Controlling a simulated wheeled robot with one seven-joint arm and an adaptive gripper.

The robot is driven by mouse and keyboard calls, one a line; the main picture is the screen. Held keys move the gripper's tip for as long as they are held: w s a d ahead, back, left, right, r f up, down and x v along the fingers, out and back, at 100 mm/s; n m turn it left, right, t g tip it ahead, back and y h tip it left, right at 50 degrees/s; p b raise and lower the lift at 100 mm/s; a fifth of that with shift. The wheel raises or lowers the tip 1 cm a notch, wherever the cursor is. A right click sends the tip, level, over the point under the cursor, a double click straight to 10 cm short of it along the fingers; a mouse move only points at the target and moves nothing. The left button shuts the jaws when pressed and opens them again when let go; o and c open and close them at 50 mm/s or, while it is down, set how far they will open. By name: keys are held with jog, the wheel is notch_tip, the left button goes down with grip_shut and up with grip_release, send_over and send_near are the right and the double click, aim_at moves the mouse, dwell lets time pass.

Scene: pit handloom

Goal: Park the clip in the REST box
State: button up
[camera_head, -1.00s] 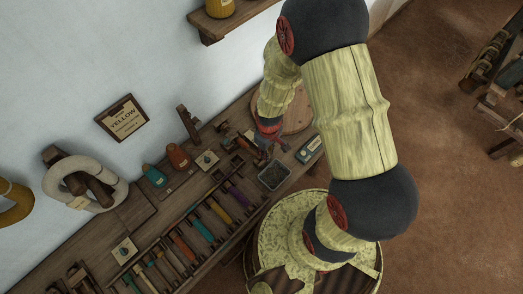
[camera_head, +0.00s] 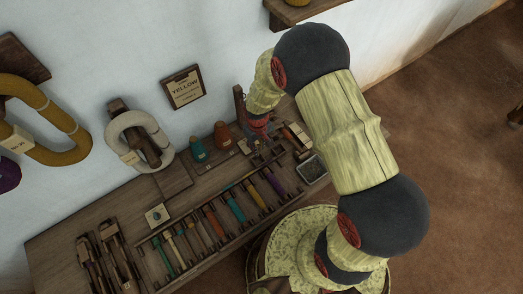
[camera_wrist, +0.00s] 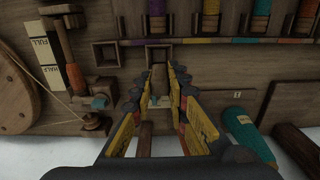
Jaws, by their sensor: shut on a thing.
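My gripper (camera_wrist: 154,95) shows in the wrist view with its yellow fingers on either side of a narrow brown piece (camera_wrist: 147,112), apparently the clip, which it grips. The fingers hide much of it. Just beyond the fingertips is a small square wooden box (camera_wrist: 158,46) on the bench, and a second square box (camera_wrist: 103,43) stands to its left. I cannot read a REST label on either. In the head view my gripper (camera_head: 260,140) is over the back of the bench, small and partly hidden by my arm.
The bench (camera_head: 80,223) runs along the wall. A teal cone (camera_head: 198,148) and an orange cone (camera_head: 223,135) stand left of my gripper. A row of coloured bobbins (camera_head: 232,206) lies in front. A grey-filled tray (camera_head: 312,168) is to the right, and a tall wooden post (camera_head: 240,103) is close behind.

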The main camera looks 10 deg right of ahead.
jog(key=shift+d+f, duration=0.1)
jog(key=shift+f, duration=0.05)
jog(key=shift+f+b, duration=2.85)
jog(key=shift+f, duration=1.35)
jog(key=o, duration=0.9)
jog(key=o, duration=0.3)
jog(key=shift+o, duration=0.2)
jog(key=shift+r+p, duration=2.85)
jog(key=shift+r, duration=1.25)
